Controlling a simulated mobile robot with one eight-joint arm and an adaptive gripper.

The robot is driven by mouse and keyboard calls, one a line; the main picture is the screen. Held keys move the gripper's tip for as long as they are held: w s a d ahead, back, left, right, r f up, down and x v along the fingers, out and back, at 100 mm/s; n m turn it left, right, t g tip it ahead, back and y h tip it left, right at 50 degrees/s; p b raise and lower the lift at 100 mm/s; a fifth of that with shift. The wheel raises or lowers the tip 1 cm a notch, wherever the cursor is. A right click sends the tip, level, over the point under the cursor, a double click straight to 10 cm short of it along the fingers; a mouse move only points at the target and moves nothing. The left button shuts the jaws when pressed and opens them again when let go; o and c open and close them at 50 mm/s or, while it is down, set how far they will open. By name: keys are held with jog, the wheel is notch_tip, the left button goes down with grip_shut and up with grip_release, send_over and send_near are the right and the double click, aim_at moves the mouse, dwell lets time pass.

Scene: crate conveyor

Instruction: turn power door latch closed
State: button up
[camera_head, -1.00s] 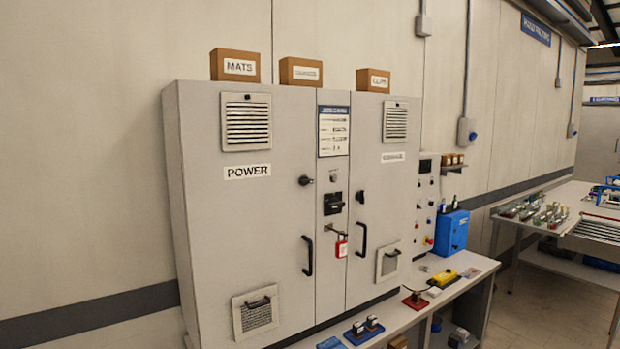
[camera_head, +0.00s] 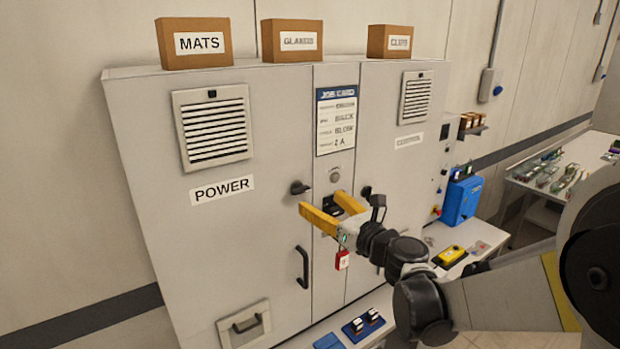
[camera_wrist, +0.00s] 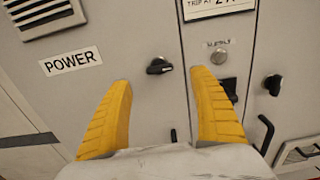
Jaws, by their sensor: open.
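The power door latch (camera_head: 299,188) is a small black knob on the right side of the grey power door (camera_head: 190,250), right of the POWER label. My gripper (camera_head: 320,206) has yellow fingers and is open and empty, just below and right of the latch in the head view. In the wrist view the fingers (camera_wrist: 160,84) stand to either side, with the latch beyond and between them. I see no contact with the latch.
A black door handle (camera_head: 302,267) is below the latch. A red padlock (camera_head: 342,260) hangs on the middle panel near my gripper. A second latch (camera_wrist: 272,84) sits on the right door. Labelled boxes (camera_head: 195,57) stand on top. A workbench with small items is below.

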aim_at(297, 185)
jog(key=x, duration=0.9)
jog(key=shift+w+a, duration=0.1)
jog(key=shift+a, duration=0.1)
jog(key=c, duration=1.2)
